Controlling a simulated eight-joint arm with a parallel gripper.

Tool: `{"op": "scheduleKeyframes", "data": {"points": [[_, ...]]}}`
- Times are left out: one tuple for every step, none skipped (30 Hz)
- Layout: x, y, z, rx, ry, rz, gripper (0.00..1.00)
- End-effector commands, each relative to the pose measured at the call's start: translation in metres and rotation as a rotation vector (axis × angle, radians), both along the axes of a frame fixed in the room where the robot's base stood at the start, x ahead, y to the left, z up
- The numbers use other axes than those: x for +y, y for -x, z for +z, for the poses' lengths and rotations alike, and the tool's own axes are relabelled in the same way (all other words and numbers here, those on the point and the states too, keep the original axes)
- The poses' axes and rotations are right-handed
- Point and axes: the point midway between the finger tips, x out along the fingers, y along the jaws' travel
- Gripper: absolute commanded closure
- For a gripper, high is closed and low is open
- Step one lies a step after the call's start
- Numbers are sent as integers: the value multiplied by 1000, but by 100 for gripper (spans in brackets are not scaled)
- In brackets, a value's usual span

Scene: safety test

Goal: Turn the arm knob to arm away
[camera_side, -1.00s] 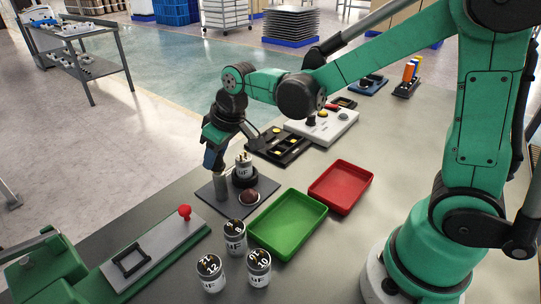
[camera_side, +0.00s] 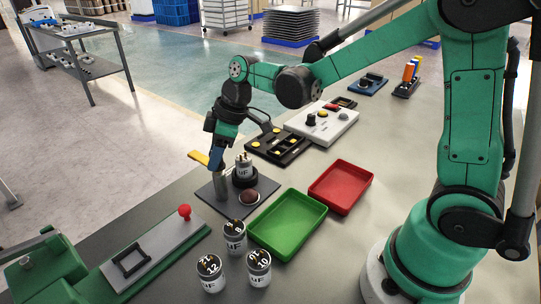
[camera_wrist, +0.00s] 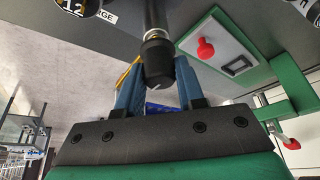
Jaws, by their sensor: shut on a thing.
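A black knob (camera_wrist: 157,62) sits on the end of a metal post (camera_wrist: 154,16) in the wrist view. My gripper (camera_wrist: 156,76) has its two blue fingers on either side of the knob and is shut on it. In the side view the post (camera_side: 222,187) stands upright on a dark plate (camera_side: 212,200), and my gripper (camera_side: 216,165) is at its top, hiding the knob. A yellow bar (camera_side: 198,157) sticks out left beside my fingers; it also shows in the wrist view (camera_wrist: 126,74). I cannot tell what it is fixed to.
Several cans stand in front, including one can (camera_side: 234,232). A green tray (camera_side: 288,247), red tray (camera_side: 341,207) and red-knobbed grey panel (camera_side: 155,253) lie around.

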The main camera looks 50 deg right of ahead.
Motion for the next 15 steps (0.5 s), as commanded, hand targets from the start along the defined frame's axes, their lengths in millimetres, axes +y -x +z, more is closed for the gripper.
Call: {"op": "scheduleKeyframes", "data": {"points": [[0,0,0,3,0,4,100],[0,0,0,2,1,5,100],[0,0,0,2,1,6,100],[0,0,0,2,1,6,100],[0,0,0,2,1,6,100],[0,0,0,2,1,6,100],[0,0,0,2,1,6,100],[0,0,0,2,1,6,100],[0,0,0,2,1,6,100],[0,0,0,2,1,6,100],[0,0,0,2,1,5,100],[0,0,0,2,1,5,58],[0,0,0,2,1,4,50],[0,0,0,2,1,4,41],[0,0,0,2,1,4,35]]}}
